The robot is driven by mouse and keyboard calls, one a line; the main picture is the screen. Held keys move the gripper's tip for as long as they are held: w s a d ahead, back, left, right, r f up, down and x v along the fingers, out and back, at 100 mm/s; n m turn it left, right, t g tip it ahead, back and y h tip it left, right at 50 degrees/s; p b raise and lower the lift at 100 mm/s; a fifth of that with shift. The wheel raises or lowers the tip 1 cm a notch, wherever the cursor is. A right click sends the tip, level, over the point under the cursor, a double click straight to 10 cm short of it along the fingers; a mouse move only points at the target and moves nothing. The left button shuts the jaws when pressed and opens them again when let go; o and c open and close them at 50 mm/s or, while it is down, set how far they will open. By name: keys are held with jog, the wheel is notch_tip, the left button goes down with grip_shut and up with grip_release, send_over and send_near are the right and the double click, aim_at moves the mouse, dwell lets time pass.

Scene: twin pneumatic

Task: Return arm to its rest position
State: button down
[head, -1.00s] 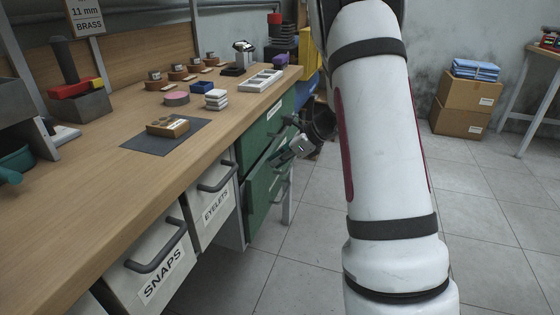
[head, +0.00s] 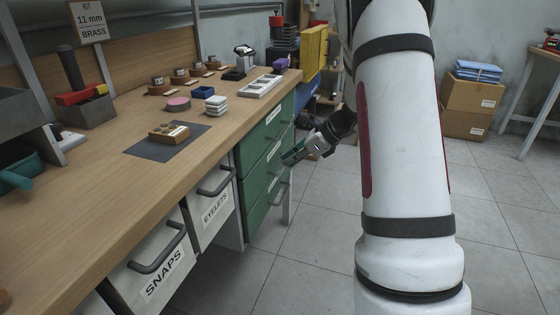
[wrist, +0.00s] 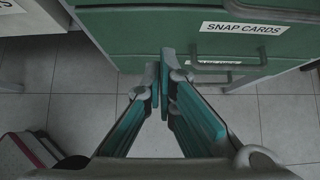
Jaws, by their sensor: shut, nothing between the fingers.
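My gripper (head: 290,158) is in front of the green drawers (head: 258,168) at the far end of the bench in the head view. In the wrist view its teal-padded fingers (wrist: 162,75) meet at the tips, with nothing seen between them. They point toward the green drawer front (wrist: 150,35), which carries a "SNAP CARDS" label. I cannot tell the exact gap between fingertips and drawer. My white arm stands large in the right half of the head view and hides part of the floor and back wall.
The wooden bench (head: 110,205) runs along the left, with a wooden block (head: 168,133) on a dark mat. White drawers labelled SNAPS (head: 155,270) and EYELETS (head: 213,210) have protruding handles. Cardboard boxes (head: 468,105) stand at the back right. Tiled floor (head: 315,240) is clear.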

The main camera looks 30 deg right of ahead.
jog(key=p+v, duration=0.1)
jog(key=v, duration=0.5)
jog(key=shift+d+p, duration=0.2)
jog(key=shift+p, duration=0.15)
jog(key=shift+s+a, duration=0.1)
jog(key=shift+s, duration=0.05)
